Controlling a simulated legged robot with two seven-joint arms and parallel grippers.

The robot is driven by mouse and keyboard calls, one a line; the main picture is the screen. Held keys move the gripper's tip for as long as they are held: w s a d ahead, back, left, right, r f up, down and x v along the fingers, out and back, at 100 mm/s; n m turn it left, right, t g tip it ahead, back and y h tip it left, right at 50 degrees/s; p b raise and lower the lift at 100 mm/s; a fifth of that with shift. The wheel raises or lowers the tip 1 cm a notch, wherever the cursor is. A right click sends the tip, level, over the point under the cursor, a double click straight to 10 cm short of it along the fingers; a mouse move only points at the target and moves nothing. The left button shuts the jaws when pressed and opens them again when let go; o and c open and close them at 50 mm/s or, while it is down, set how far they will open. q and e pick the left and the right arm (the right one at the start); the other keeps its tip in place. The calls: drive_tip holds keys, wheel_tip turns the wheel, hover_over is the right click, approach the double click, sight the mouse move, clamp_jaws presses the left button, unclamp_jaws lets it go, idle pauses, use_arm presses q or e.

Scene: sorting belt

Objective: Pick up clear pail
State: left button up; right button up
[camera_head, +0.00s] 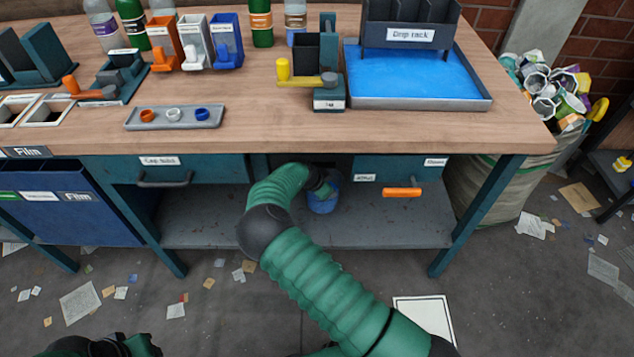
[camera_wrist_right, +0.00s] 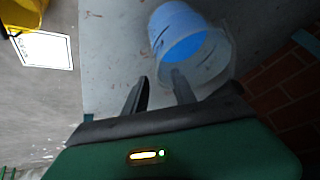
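A translucent pail (camera_head: 322,203) with blue in it stands on the lower shelf under the bench. In the right wrist view the pail (camera_wrist_right: 217,62) shows as a clear, pale wall around a blue part. My right arm reaches under the bench top, with its hand at the pail. In the right wrist view my right gripper (camera_wrist_right: 158,88) is open; one finger is beside the pail and the other overlaps its clear wall. I cannot tell whether that finger touches it. Only part of my left arm shows at the bottom left of the head view; its fingers are not visible.
The shelf (camera_head: 390,232) is otherwise mostly bare. Above it are drawers, one with an orange handle (camera_head: 402,192), and the bench top (camera_head: 260,128). A table leg (camera_head: 475,215) stands at right. A blue bin (camera_head: 60,210) is at left, a full sack (camera_head: 495,180) at right.

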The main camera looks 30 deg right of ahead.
drive_tip(key=b+x, duration=0.3)
drive_tip(key=x, duration=0.3)
drive_tip(key=shift+d+f, duration=0.2)
drive_tip(key=shift+f, duration=0.05)
drive_tip(key=shift+s+r, duration=0.1)
drive_tip(key=shift+r, duration=0.05)
clamp_jaws()
idle(0.9)
